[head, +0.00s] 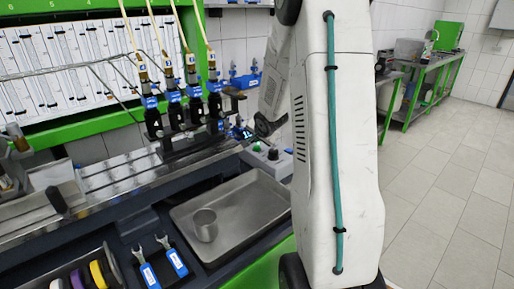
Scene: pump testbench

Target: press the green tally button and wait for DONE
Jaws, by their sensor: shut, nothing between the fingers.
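A pale control box (265,161) sits on the bench just left of my arm. A small green button (257,148) and a dark knob (273,154) show on its top. A small lit display (246,133) stands behind it; its text is too small to read. My gripper (262,131) is shut and empty, just above and behind the box in the picture. It is partly hidden by my arm, and I cannot tell whether it touches anything.
A metal tray (232,249) holding a metal cup (204,225) lies in front of the box. Several injectors (172,97) hang on a rail to the left. Two blue-handled wrenches (175,261) lie in front. Open floor (440,200) is at right.

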